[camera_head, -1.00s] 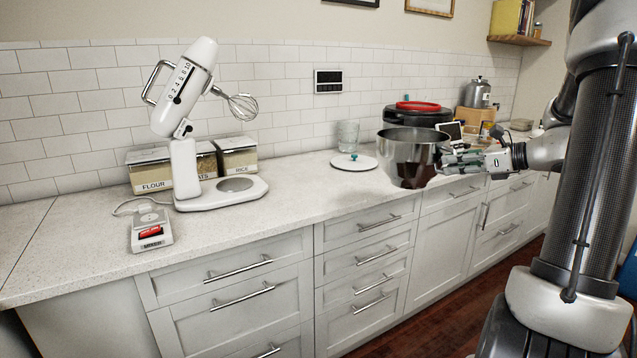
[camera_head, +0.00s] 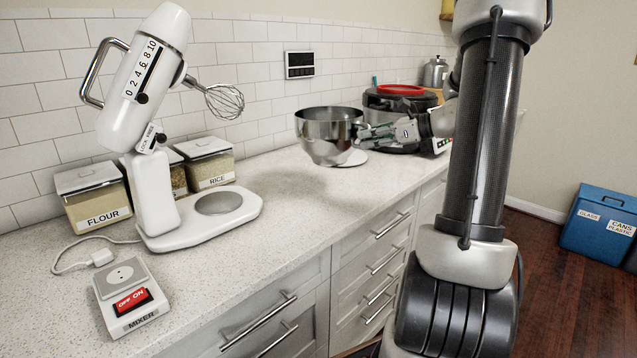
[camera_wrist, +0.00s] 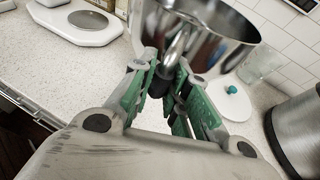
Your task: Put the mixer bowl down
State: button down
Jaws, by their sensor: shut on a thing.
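The steel mixer bowl (camera_head: 328,140) is held upright in the air above the counter in the head view. It fills the top of the wrist view (camera_wrist: 205,30). My gripper (camera_head: 388,134) is at its right side, shut on the bowl's handle, and its green-lined fingers show in the wrist view (camera_wrist: 172,92). The white mixer (camera_head: 145,110) stands at the left with its head tilted up and its whisk (camera_head: 224,101) raised. Its base has a round, empty grey bowl plate (camera_head: 218,203), which also shows at the wrist view's top left (camera_wrist: 88,19).
Canisters for flour (camera_head: 95,196) and rice (camera_head: 207,163) stand behind the mixer. The mixer switch box (camera_head: 127,295) lies in front. A large round appliance (camera_head: 400,118) is behind the gripper. A glass (camera_wrist: 262,62) and a white lid (camera_wrist: 228,100) are near the bowl. Counter between bowl and mixer is clear.

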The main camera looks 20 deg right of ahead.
notch_tip(320, 180, down, 10)
jog(key=shift+w, duration=0.15)
jog(key=c, duration=1.4)
grip_release()
jog(key=v, duration=1.1)
jog(key=s+a+r+n+g, duration=0.2)
jog(key=s+a+n+g, duration=0.1)
jog(key=a+n, duration=0.3)
jog(key=s+a+r+n+g, duration=0.2)
jog(key=s+a+n+g, duration=0.15)
jog(key=a, duration=0.55)
jog(key=s+a+r+n+h, duration=0.1)
jog(key=s+n+h, duration=0.1)
jog(key=s+n, duration=0.2)
jog(key=s+a+r+n+h, duration=0.1)
jog(key=s+n+h, duration=0.2)
jog(key=n, duration=0.5)
jog(key=s+a+r+n+h, duration=0.1)
jog(key=s+a+n+h, duration=0.1)
jog(key=s+n, duration=0.4)
jog(key=shift+n+h, duration=0.35)
jog(key=shift+h, duration=0.35)
